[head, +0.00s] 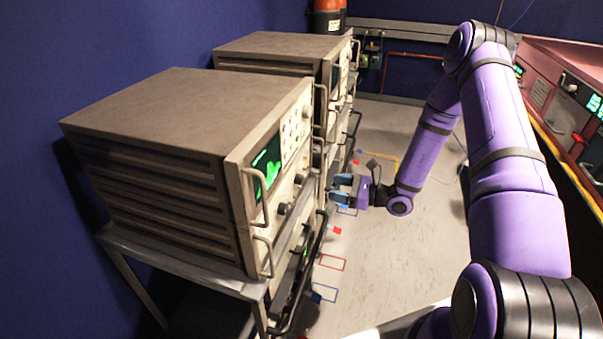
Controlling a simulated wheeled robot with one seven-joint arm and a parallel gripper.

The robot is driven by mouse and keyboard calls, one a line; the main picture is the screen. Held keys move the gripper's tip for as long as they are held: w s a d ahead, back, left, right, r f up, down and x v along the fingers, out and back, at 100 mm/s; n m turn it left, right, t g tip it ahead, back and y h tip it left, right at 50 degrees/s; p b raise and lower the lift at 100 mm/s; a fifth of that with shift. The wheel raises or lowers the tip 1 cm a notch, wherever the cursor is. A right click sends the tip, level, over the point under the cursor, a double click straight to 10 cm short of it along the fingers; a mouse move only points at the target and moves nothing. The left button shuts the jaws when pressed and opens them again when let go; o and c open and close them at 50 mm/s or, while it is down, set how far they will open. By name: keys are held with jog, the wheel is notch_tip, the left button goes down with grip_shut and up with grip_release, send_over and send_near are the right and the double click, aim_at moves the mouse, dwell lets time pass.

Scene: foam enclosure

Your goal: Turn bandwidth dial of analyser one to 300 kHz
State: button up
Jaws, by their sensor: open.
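Two box-shaped analysers with beige-grey cases stand on the left. The nearer analyser (190,115) shows a green lit screen (266,166), small buttons and dark knobs (283,209) on its front panel, seen at a steep angle. The farther analyser (275,48) stands behind it, its front mostly edge-on. I cannot read which is analyser one, nor any dial markings. My gripper (341,190) is open and empty, with blue fingers pointing left toward the front panels. It is just right of the nearer analyser's front, and appears apart from it.
Curved handles (262,205) stick out from the panels. A metal bench (180,262) carries the nearer analyser. Pale floor (390,265) with coloured marks lies open between the analysers and a red console (565,90) on the right. A dark blue wall (60,60) closes the left.

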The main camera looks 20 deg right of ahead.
aim_at(299, 180)
jog(key=x, duration=1.1)
jog(key=shift+w+d+f, duration=0.2)
jog(key=shift+w+f, duration=0.05)
jog(key=shift+f, duration=0.05)
jog(key=shift+c, duration=0.4)
jog(key=c, duration=0.8)
jog(key=shift+c, duration=0.2)
